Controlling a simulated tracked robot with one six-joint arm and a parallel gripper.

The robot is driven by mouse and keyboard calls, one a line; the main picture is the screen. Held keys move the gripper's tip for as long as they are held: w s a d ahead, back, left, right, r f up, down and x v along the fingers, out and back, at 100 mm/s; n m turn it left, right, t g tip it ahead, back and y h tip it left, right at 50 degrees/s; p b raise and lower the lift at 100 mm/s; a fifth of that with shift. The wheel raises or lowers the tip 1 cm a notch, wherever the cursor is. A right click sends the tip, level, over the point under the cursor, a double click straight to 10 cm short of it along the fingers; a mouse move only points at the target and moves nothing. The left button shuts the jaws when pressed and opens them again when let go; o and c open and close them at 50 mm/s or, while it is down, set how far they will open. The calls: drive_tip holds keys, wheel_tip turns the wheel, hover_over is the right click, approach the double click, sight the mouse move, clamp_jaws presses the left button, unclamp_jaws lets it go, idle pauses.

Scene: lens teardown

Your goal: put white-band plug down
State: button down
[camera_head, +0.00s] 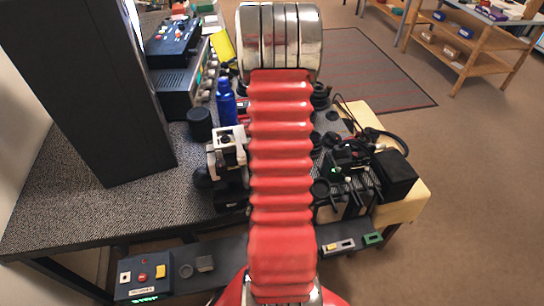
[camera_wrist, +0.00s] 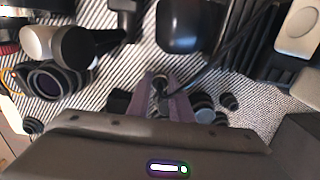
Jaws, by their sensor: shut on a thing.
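My gripper (camera_wrist: 160,88) shows in the wrist view, its two narrow purplish fingers close together over the striped mat (camera_wrist: 110,95). It is shut on a small dark thing between the fingertips, which I take to be the white-band plug (camera_wrist: 160,84). Its white band cannot be made out. I cannot tell whether the plug touches the mat. In the head view my red arm covers the middle of the bench, and the gripper and plug are hidden.
In the wrist view, a dark lens ring (camera_wrist: 47,82) and a white-and-black cylinder (camera_wrist: 75,45) lie left. Small dark round parts (camera_wrist: 204,113) lie close right of the fingers; a black box (camera_wrist: 185,25) stands beyond. In the head view, a blue bottle (camera_head: 226,102) stands left of my arm.

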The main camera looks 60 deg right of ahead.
drive_tip(key=shift+f, duration=1.85)
drive_tip(key=c, duration=1.6)
unclamp_jaws()
wheel_tip(320, 180, up, 12)
drive_tip(key=shift+r, duration=0.1)
